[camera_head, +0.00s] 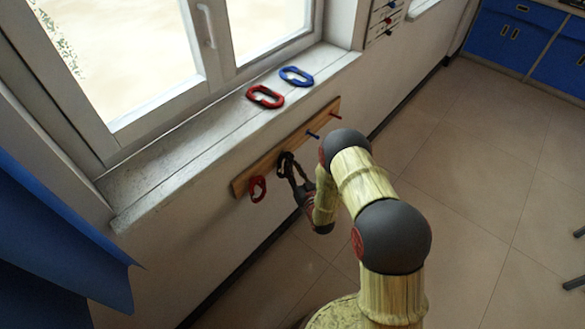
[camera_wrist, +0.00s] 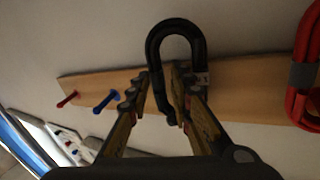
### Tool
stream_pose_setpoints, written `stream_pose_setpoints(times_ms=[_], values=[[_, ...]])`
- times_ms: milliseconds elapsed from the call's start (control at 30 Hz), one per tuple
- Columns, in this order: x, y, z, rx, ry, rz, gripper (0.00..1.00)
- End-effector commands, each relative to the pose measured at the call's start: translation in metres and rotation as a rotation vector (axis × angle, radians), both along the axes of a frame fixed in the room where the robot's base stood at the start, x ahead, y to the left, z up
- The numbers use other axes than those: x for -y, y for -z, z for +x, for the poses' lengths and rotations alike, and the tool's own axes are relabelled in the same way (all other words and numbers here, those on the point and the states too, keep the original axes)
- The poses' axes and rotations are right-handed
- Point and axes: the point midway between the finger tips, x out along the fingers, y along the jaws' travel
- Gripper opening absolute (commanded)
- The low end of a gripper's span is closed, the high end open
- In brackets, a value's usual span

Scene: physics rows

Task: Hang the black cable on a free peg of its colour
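The black cable (camera_head: 284,163) is a closed loop at the wooden peg rail (camera_head: 265,165), between the hanging red cable and the blue peg. In the wrist view the black cable (camera_wrist: 177,28) stands upright before the rail (camera_wrist: 245,88). My gripper (camera_head: 296,182) is at its lower part. In the wrist view my gripper (camera_wrist: 160,78) has its fingers apart, with the loop's left strand between them and some gap showing. The right finger covers part of the loop. No black peg shows; whether the loop is around one is hidden.
A red cable (camera_head: 257,188) hangs at the rail's near end. A blue peg (camera_head: 312,135) and a red peg (camera_head: 336,116) are bare at the far end. Another red cable (camera_head: 265,96) and a blue cable (camera_head: 296,76) lie on the windowsill (camera_head: 185,155).

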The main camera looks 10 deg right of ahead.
Motion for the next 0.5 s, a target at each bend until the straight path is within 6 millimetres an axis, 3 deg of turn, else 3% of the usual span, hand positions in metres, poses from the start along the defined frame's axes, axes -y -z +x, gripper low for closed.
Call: stream_pose_setpoints(times_ms=[200, 500], values=[[0.0000, 0.0002, -0.0001, 0.000, 0.000, 0.000, 0.34], [0.0003, 0.0006, -0.0019, -0.002, 0.000, 0.000, 0.34]])
